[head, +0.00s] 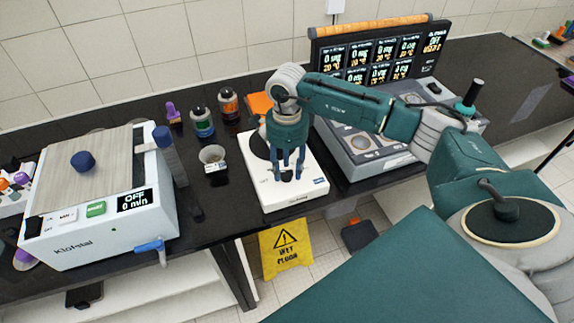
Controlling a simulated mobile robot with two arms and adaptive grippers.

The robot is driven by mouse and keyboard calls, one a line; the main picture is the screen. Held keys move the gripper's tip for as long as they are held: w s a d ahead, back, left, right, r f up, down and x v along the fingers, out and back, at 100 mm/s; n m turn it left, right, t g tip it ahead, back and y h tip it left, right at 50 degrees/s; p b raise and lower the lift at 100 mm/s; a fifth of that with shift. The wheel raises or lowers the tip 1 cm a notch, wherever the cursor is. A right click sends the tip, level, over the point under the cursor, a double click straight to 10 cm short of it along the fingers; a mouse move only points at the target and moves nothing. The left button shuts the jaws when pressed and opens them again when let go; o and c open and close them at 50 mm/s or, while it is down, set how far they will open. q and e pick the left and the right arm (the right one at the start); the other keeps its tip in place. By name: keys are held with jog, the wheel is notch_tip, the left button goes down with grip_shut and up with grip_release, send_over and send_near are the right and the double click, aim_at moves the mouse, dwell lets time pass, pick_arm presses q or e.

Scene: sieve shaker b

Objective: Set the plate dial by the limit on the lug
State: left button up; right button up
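A white hotplate (308,185) with a dark round plate stands on the black bench in the middle. My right gripper (288,178) points down over its front half, with its fingers spread apart. Something small and dark shows between the fingertips. I cannot tell whether it is the dial or whether the fingers touch it. The gripper hides part of the hotplate top and the dark plate. A small grey cup (211,155) with a pale label stands left of the hotplate; the label's print is too small to read. My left gripper is not in view.
A white shaker (95,235) reading "OFF 0 min" stands at left. Several small bottles (202,122) stand behind the cup. A grey multi-position unit (365,150) stands close on the right, with a display panel (370,55) behind. A yellow wet-floor sign (286,248) stands below the bench edge.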

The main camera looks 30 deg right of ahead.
jog(key=shift+f, duration=0.45)
grip_shut()
